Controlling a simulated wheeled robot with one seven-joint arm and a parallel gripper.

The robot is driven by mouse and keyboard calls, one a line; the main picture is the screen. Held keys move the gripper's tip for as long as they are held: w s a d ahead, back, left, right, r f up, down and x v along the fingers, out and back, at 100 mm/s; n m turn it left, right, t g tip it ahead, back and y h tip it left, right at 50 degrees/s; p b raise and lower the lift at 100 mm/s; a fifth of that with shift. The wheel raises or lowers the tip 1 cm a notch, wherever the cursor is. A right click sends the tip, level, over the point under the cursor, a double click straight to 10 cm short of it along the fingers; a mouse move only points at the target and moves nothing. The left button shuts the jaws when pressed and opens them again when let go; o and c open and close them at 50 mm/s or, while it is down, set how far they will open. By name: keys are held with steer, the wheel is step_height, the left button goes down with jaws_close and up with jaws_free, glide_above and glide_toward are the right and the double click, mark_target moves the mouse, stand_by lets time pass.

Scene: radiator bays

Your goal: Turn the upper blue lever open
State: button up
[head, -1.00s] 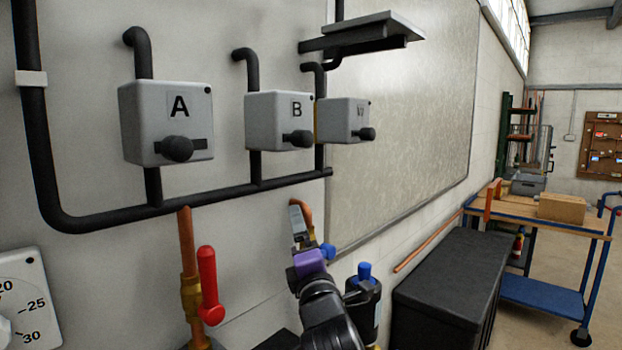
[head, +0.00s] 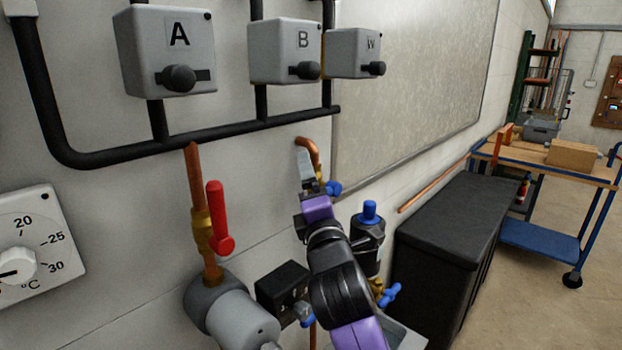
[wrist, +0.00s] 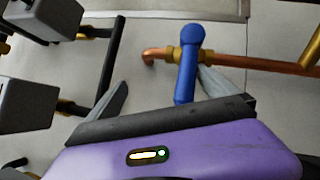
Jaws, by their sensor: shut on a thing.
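The upper blue lever (head: 333,188) sits on a brass valve on a copper pipe by the wall, just right of my gripper (head: 308,172) in the head view. In the wrist view the blue lever (wrist: 187,65) points down the picture, toward my gripper (wrist: 163,78). The right finger lies against or very close to the lever; the left finger appears farther off. My gripper is shut on the lever, though the contact on the left side is not clear. The lever's lower end is partly hidden by my gripper body.
A red lever (head: 216,215) stands on a copper pipe at left. Lower blue levers (head: 391,293) and a blue-capped black unit (head: 368,240) are close to my arm. Boxes A (head: 165,50), B and W hang above. A black cabinet (head: 455,235) stands right.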

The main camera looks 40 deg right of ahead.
steer(key=shift+s+a+r, duration=0.3)
steer(key=shift+s+a, duration=0.3)
steer(key=shift+s+a+r, duration=0.3)
steer(key=shift+s+a, duration=0.25)
steer(key=shift+s+a+f+t, duration=0.1)
steer(key=shift+s+a+t, duration=0.2)
steer(key=shift+s+a, duration=0.75)
steer(key=c, duration=0.5)
steer(key=shift+w+f, duration=0.1)
steer(key=shift+f, duration=0.1)
steer(key=shift+d+f, duration=0.15)
